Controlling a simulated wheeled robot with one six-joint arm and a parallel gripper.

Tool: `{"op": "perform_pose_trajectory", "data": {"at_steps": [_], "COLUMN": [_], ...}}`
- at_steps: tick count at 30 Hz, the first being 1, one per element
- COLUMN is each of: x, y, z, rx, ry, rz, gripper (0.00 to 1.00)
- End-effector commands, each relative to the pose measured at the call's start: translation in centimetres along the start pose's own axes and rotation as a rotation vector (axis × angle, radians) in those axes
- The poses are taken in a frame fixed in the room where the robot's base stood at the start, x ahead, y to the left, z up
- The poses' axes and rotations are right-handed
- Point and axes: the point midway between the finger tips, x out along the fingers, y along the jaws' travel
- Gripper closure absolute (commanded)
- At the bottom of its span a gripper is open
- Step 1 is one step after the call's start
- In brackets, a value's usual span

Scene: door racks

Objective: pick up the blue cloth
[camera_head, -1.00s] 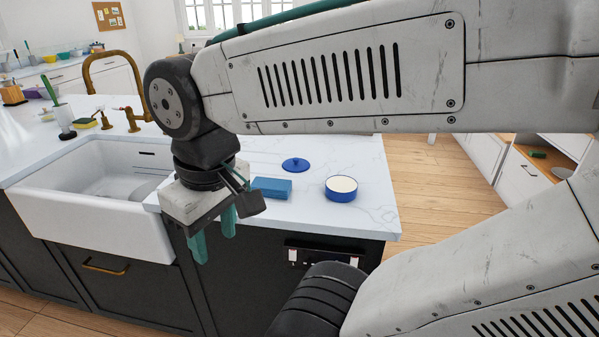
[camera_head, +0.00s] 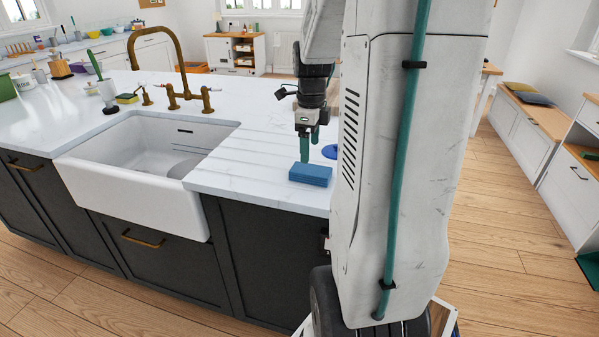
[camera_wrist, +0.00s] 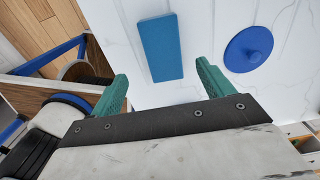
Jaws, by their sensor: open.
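The blue cloth (camera_head: 310,174) is a folded, block-like rectangle lying flat on the white counter, near its front edge to the right of the sink. My gripper (camera_head: 309,148) points down just behind and above the cloth in the head view. In the wrist view the cloth (camera_wrist: 161,47) lies ahead of my open gripper (camera_wrist: 162,82), between the lines of its two green fingers. The fingers are empty and apart from the cloth.
A round blue lid (camera_wrist: 249,49) with a knob lies right of the cloth in the wrist view; in the head view my arm partly hides it (camera_head: 330,151). The white sink (camera_head: 150,160) and brass faucet (camera_head: 182,95) are to the left.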

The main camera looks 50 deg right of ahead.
Motion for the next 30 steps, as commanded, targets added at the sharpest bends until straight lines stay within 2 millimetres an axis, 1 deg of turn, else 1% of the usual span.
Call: {"op": "perform_pose_trajectory", "data": {"at_steps": [3, 10, 15, 18, 21, 26, 27, 29, 30], "x": [1.2, 3.9, 6.5, 7.5, 7.9, 7.9, 7.9, 7.9, 7.9], "y": [-0.3, -0.3, -0.5, -0.5, -0.5, -0.5, -0.5, -0.5, -0.5], "z": [-0.1, 0.1, 0.3, 0.3, 0.3, 0.3, 0.3, 0.3, 0.3], "rx": [0.032, 0.027, 0.026, 0.026, 0.026, 0.025, 0.025, 0.026, 0.026], "ry": [0.002, 0.002, 0.003, 0.002, 0.001, 0.001, 0.001, 0.001, 0.001], "rz": [0.004, 0.005, 0.006, 0.004, 0.002, 0.002, 0.002, 0.002, 0.002], "gripper": [0.2, 0.2, 0.2, 0.2, 0.2, 0.2, 0.23, 0.39, 0.51]}}
